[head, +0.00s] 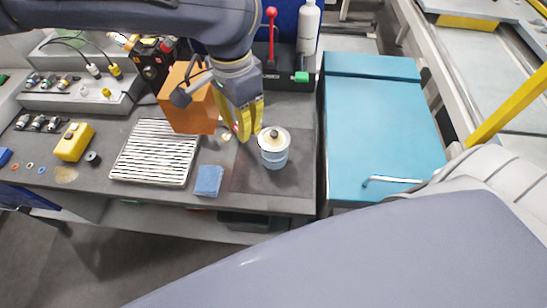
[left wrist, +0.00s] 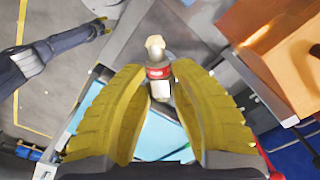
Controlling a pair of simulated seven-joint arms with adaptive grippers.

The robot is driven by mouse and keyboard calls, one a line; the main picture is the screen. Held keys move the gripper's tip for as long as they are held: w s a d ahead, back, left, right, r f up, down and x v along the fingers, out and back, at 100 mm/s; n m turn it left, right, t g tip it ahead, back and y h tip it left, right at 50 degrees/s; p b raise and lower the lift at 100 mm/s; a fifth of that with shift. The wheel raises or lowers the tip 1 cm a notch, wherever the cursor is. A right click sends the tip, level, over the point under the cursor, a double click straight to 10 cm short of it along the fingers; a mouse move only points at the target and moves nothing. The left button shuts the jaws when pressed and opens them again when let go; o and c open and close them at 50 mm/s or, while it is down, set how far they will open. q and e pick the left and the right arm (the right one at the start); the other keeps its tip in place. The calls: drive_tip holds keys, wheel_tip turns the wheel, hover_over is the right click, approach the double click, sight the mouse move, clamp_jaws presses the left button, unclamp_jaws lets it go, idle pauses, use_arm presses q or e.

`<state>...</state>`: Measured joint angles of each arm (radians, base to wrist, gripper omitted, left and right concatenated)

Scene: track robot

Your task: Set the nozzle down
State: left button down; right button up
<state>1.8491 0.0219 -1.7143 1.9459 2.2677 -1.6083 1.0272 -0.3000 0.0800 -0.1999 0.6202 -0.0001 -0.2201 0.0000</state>
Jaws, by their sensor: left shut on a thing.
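My left gripper (head: 243,128) is above the workbench, just left of and close to a white-and-blue can with a knob on top (head: 274,153). In the left wrist view, its yellow fingers (left wrist: 160,95) are shut on the nozzle (left wrist: 157,72), which has a brass-coloured tip, a red band and a silver body. In the head view the fingers mostly hide the nozzle. Whether it touches the bench or the can I cannot tell. My right gripper (left wrist: 103,27) seems to show small at the upper left of the left wrist view; its jaws are unclear.
A dark mat (head: 265,184) lies under the can. A blue sponge (head: 208,180), a slotted metal tray (head: 157,151) and a yellow box (head: 74,142) are to the left. An orange box (head: 186,100) stands just behind my left gripper. A blue cabinet top (head: 380,125) is to the right.

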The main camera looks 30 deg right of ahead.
sight(252, 176)
use_arm(q)
drive_tip(key=shift+d+f, duration=0.2)
drive_tip(key=shift+f, duration=0.2)
wheel_tip(252, 176, down, 19)
drive_tip(key=shift+f, duration=0.1)
idle(0.4)
drive_tip(key=c, duration=1.1)
unclamp_jaws()
drive_tip(key=shift+r, duration=6)
